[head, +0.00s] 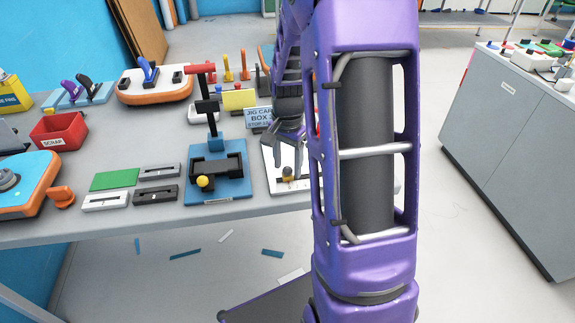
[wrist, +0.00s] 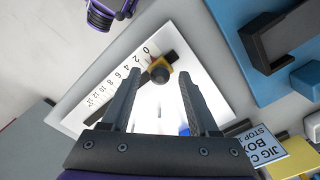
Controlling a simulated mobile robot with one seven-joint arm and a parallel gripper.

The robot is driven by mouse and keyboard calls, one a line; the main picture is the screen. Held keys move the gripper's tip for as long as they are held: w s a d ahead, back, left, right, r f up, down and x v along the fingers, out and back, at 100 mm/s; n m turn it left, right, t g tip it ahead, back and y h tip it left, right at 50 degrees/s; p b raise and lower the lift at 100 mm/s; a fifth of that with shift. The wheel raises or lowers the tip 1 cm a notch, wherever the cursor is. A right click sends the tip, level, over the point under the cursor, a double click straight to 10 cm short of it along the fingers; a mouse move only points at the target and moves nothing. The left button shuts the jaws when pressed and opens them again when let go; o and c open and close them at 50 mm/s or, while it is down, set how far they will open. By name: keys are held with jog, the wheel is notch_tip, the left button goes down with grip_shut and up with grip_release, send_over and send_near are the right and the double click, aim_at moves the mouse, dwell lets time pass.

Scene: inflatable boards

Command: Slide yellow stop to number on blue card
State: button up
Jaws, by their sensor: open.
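The yellow stop (wrist: 158,62) with a dark round knob sits on a dark rail on a white board (wrist: 205,75), beside the 0 end of a printed number scale (wrist: 120,78). In the head view the stop (head: 287,172) shows just below my gripper (head: 288,160). My gripper (wrist: 159,88) is open, its two fingers pointing at the stop, one on either side in the picture. I cannot tell whether they touch it. The pale blue card (head: 258,117) stands behind the board; its number is not readable. Part of the card shows in the wrist view (wrist: 262,146).
A blue fixture (head: 216,165) with a red-handled clamp stands left of the board. Grey and black slotted bars (head: 156,195), a green plate (head: 115,179) and a red scrap bin (head: 60,130) lie farther left. The table's front edge is close to the board.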

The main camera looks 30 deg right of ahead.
jog(key=shift+f, duration=0.1)
grip_shut()
dwell(0.3)
dwell(1.1)
